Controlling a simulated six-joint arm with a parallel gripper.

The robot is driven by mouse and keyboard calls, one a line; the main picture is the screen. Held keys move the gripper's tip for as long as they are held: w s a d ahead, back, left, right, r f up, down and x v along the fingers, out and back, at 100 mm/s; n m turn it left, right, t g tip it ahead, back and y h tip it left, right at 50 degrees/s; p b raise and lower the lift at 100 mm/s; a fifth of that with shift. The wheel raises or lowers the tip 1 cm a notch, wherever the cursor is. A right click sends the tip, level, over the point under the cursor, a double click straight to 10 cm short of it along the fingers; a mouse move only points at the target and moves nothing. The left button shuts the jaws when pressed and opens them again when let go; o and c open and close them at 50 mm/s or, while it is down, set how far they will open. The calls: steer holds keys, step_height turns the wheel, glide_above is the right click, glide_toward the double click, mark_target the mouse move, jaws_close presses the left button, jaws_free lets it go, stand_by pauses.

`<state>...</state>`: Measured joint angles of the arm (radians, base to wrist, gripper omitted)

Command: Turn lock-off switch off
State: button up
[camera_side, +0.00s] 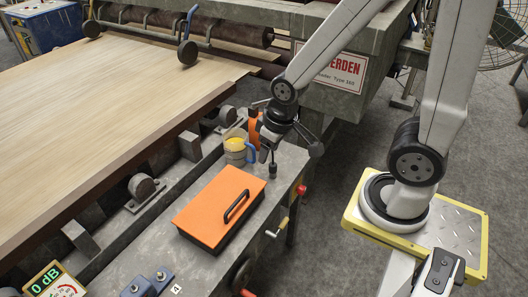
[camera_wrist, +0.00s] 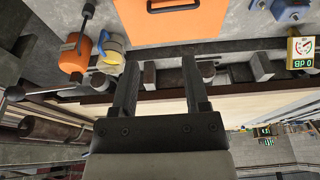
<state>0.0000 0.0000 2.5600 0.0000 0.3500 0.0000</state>
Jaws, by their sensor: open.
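I cannot tell for sure which part is the lock-off switch. A small red knob (camera_side: 301,189) sits on the right end of the grey bench, and a blue unit with small knobs (camera_side: 150,282) stands at its front. The blue unit also shows at the upper right of the wrist view (camera_wrist: 292,12). A short black upright lever (camera_side: 273,170) stands on the bench by the orange case. My gripper (camera_wrist: 160,65) is open, with nothing between its two fingers. In the side view it is above the bench's far end, near the mug, its fingertips hard to make out.
An orange case (camera_side: 210,214) with a black handle lies on the bench. A yellow mug (camera_side: 234,146) with a blue handle and an orange container (camera_side: 254,128) stand behind it. A meter reading 0 dB (camera_side: 54,284) is at the lower left. Veneer sheets (camera_side: 110,95) lie left.

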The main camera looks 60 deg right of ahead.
steer(key=o, duration=0.5)
steer(key=shift+c, duration=0.2)
steer(key=m+y, duration=0.3)
steer(key=m, duration=2.6)
glide_above(301, 190)
steer(key=w+a, duration=0.1)
steer(key=w, duration=0.1)
step_height(301, 190, down, 24)
steer(key=f, duration=0.1)
steer(key=s+d+f+m+t, duration=0.2)
steer(key=s+d+f+m, duration=0.2)
steer(key=f+m, duration=0.3)
steer(key=shift+s+d+f+m, duration=0.2)
steer(key=shift+s+f+m, duration=0.1)
steer(key=shift+s+f, duration=0.35)
